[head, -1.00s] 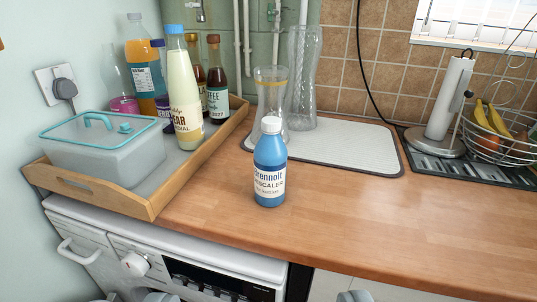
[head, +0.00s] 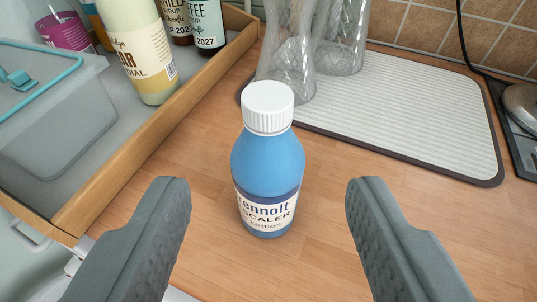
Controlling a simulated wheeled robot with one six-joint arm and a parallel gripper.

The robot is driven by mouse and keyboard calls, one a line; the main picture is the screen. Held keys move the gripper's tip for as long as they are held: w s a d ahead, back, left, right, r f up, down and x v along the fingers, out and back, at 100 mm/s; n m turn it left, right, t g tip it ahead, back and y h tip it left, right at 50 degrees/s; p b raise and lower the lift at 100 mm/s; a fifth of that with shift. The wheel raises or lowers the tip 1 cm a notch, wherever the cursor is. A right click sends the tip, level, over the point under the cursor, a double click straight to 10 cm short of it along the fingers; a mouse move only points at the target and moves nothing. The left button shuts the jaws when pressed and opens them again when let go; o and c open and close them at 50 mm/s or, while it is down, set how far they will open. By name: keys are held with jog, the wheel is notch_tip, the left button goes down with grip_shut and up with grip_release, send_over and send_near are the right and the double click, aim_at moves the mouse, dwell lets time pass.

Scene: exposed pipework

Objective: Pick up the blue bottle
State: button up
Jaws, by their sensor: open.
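The blue bottle (head: 267,165) has a white ribbed cap and a label with part of the word "SCALER" showing. It stands upright on the wooden worktop in the middle of the head view. My gripper (head: 268,190) is open, with one grey finger to the left of the bottle and one to the right. There is a clear gap between each finger and the bottle. The fingers appear nearer to the camera than the bottle, and nothing is between them in their grip.
A wooden tray (head: 140,140) at left holds a lidded grey box (head: 50,110), a cream bottle (head: 140,50) and dark syrup bottles (head: 206,25).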

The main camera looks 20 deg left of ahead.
aim_at(267, 109)
jog(key=x, duration=1.2)
jog(key=shift+f, duration=0.15)
jog(key=shift+c, duration=0.4)
grip_shut()
